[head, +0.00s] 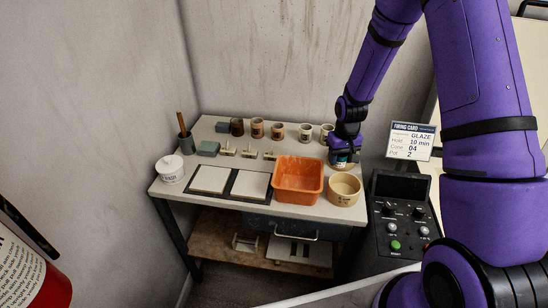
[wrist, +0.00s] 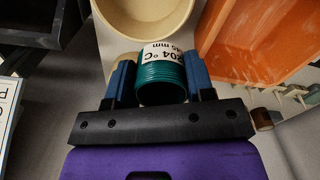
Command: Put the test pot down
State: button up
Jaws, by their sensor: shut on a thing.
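My gripper (head: 343,152) is low over the back right part of the table, behind the cream bowl and right of the row of small pots. In the wrist view my gripper (wrist: 160,78) has its two blue fingers shut on the test pot (wrist: 161,78), one on each side. The pot is small, teal and ribbed, with a white label that partly reads "204 °C". In the head view the gripper mostly hides the pot. I cannot tell whether its base touches the table.
The cream bowl (head: 345,190) and orange bin (head: 298,180) stand in front of and left of my gripper. Several small pots (head: 257,128) line the back. White tiles on dark mats (head: 230,197) lie left. A firing card (head: 411,141) and black control box (head: 401,188) are at right.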

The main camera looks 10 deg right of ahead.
jog(key=w+a, duration=0.3)
jog(key=w, duration=0.6)
jog(key=w+a, duration=0.4)
jog(key=w, duration=0.4)
jog(key=shift+w+f, duration=0.2)
jog(key=shift+f, duration=2.4)
jog(key=shift+w+f, duration=0.2)
jog(key=shift+f, duration=2.4)
jog(key=shift+f, duration=0.15)
jog(key=o, duration=0.9)
